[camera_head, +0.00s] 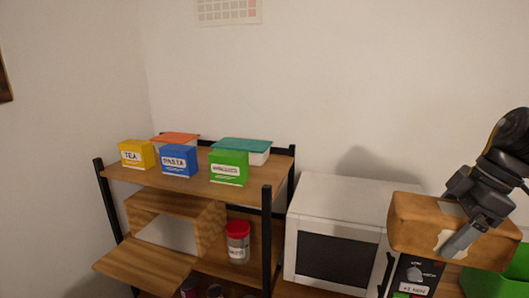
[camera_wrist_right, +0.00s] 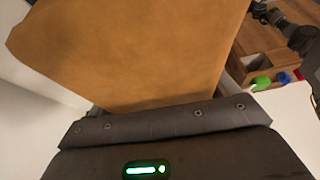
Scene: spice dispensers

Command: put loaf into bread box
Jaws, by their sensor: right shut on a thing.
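The loaf (camera_head: 415,222) is a brown block held up at the right of the head view, in front of the microwave's right side. My right gripper (camera_head: 456,228) is shut on it, with a grey finger across its near face. In the right wrist view the loaf (camera_wrist_right: 130,50) fills the upper middle, against the gripper's dark edge (camera_wrist_right: 160,122). The bread box (camera_head: 212,222) is a wooden box on the shelf unit at the left. Its flap (camera_head: 145,264) is folded down and its front is open. My left gripper is not in view.
A white microwave (camera_head: 335,195) stands between the shelf unit and the loaf. A red-lidded jar (camera_head: 237,240) is right of the bread box. Yellow tea (camera_head: 136,154), blue pasta (camera_head: 178,161) and green (camera_head: 229,168) boxes stand on the top shelf. A green bin (camera_head: 490,282) is at the lower right.

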